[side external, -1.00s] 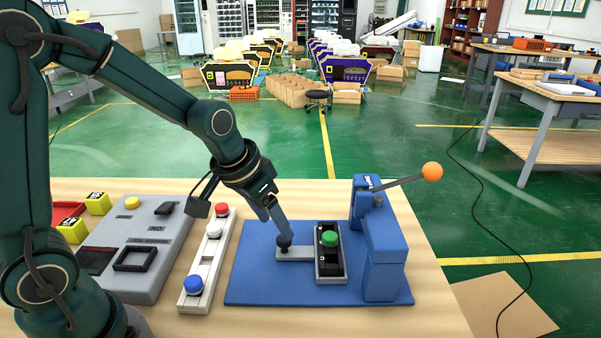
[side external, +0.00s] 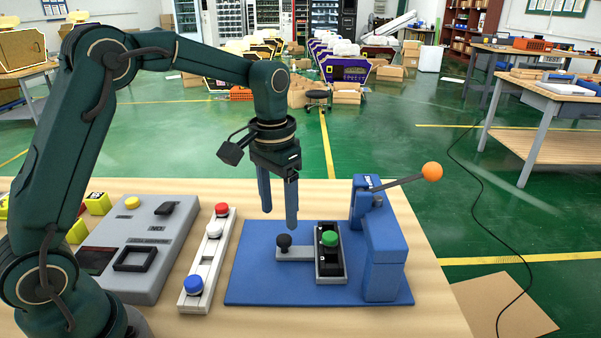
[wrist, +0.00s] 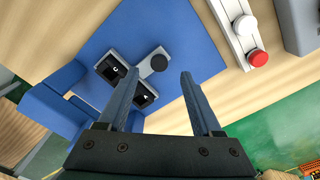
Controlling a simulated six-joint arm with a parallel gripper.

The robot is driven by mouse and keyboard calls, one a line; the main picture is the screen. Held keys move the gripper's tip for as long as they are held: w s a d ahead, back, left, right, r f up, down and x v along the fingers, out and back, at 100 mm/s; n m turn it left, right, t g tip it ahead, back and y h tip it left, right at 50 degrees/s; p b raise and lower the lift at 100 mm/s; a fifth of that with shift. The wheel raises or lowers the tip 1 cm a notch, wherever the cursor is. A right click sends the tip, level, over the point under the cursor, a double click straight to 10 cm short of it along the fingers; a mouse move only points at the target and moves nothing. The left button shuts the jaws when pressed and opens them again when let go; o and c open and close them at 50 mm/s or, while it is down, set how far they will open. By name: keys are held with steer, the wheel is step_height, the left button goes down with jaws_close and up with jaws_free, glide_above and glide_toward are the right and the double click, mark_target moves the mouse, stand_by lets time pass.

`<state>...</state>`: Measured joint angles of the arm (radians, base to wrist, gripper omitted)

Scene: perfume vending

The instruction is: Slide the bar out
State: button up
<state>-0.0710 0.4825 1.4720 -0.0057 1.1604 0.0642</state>
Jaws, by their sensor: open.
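The grey bar (side external: 293,254) with a round black knob (side external: 284,241) lies on the blue base plate (side external: 255,290). Its right end meets the grey-and-black holder (side external: 331,271), which carries a green button (side external: 329,238). My gripper (side external: 279,218) is open and empty, pointing down above the knob and apart from it. In the wrist view, my gripper (wrist: 158,77) has its two fingers spread, with the knob (wrist: 159,62) showing beyond the gap between the tips. The left finger hides part of the holder and the button there.
A blue press (side external: 384,255) with an orange-ball lever (side external: 432,171) stands right of the holder. A white strip (side external: 208,258) with red, white and blue buttons lies left of the plate. A grey control panel (side external: 140,245) is farther left.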

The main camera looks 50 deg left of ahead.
mark_target(284, 238)
steer(key=shift+w+f, duration=0.5)
steer(key=shift+f, duration=2.65)
jaws_close()
steer(key=shift+r, duration=0.1)
